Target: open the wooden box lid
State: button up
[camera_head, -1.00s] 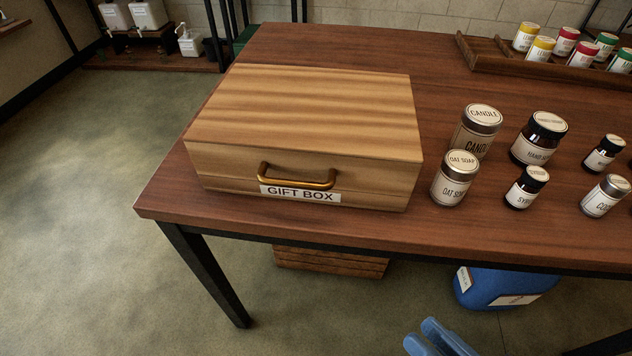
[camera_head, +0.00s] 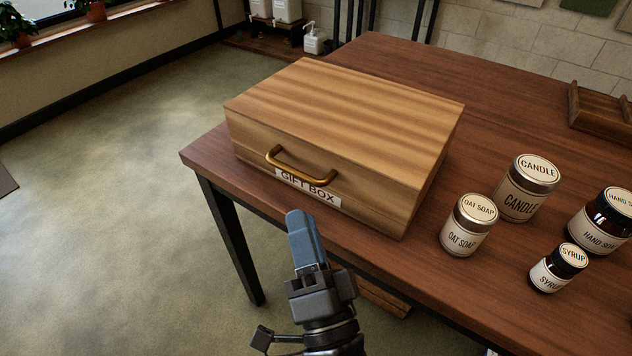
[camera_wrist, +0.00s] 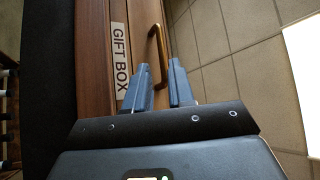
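The wooden box (camera_head: 340,125) stands on the table with its lid shut. A brass handle (camera_head: 300,165) is on its front, above a white label reading GIFT BOX (camera_head: 308,189). My gripper (camera_head: 302,225) is in front of the box, below the handle in the head view. In the wrist view, its two blue fingers (camera_wrist: 161,75) stand apart with nothing between them. The handle (camera_wrist: 157,48) shows just beyond the fingertips there, and the label (camera_wrist: 120,58) lies to their left. I cannot tell the exact gap to the handle.
On the table (camera_head: 400,260), right of the box, stand jars: oat soap (camera_head: 468,226), candle (camera_head: 526,188), syrup (camera_head: 557,268) and hand soap (camera_head: 600,222). A wooden tray (camera_head: 598,112) is at the far right. Open floor (camera_head: 110,190) lies left of the table.

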jog(key=p+x, duration=0.1)
jog(key=x, duration=0.7)
jog(key=shift+r+p, duration=0.1)
jog(key=shift+p, duration=0.3)
grip_shut()
